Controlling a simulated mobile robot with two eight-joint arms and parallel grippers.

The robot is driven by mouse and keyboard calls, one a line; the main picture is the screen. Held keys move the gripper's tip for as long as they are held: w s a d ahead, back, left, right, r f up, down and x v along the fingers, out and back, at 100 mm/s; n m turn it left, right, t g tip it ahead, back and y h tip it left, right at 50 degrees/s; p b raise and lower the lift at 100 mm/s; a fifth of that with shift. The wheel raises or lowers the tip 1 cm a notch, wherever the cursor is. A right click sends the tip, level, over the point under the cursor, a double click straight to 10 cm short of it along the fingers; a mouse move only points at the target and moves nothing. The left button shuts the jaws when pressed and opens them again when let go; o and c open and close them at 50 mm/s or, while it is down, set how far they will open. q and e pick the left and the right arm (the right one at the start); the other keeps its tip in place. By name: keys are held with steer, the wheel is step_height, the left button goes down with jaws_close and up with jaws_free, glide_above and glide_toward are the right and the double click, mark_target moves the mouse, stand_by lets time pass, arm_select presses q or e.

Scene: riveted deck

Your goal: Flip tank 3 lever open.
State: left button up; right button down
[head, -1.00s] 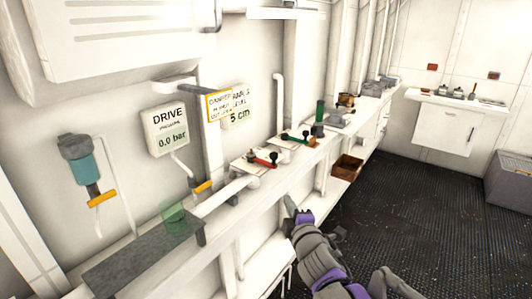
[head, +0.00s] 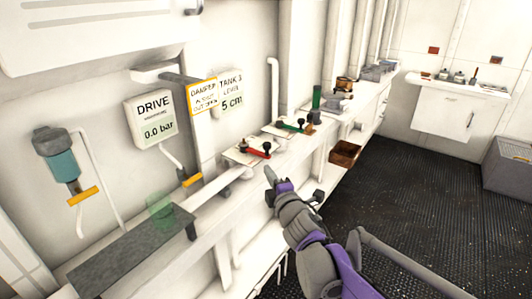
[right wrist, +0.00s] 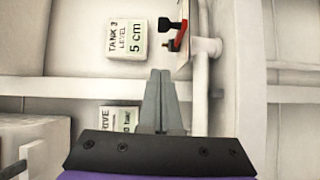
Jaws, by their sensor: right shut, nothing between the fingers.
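A red lever (head: 256,151) with a dark knob lies on a pale plate on the wall bench. Behind it is a green lever (head: 292,126), also with a dark knob. The tank 3 level sign (head: 230,95) reads 5 cm and is partly covered by a danger sign. My right gripper (head: 270,178) is shut and empty, in front of the bench edge and apart from the red lever. In the right wrist view, its closed fingers (right wrist: 161,88) show below the red lever (right wrist: 182,36) and the tank 3 sign (right wrist: 126,40). My left gripper is out of view.
The yellow-edged danger sign (head: 203,97) hangs by the drive gauge (head: 152,118), which reads 0.0 bar. White pipes, a green cylinder (head: 316,97) and an open brown box (head: 345,153) are along the bench. The dark floor (head: 400,210) to the right is clear.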

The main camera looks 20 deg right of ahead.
steer(key=p, duration=0.1)
glide_toward(266, 153)
steer(key=w+a+r, duration=0.3)
steer(key=a, duration=0.1)
steer(key=shift+w+d+f+b, duration=0.25)
steer(key=shift+w+d+b, duration=0.35)
steer(key=shift+w+d, duration=0.65)
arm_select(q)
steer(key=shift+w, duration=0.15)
arm_select(e)
steer(key=shift+w, duration=0.35)
steer(key=shift+s, duration=0.1)
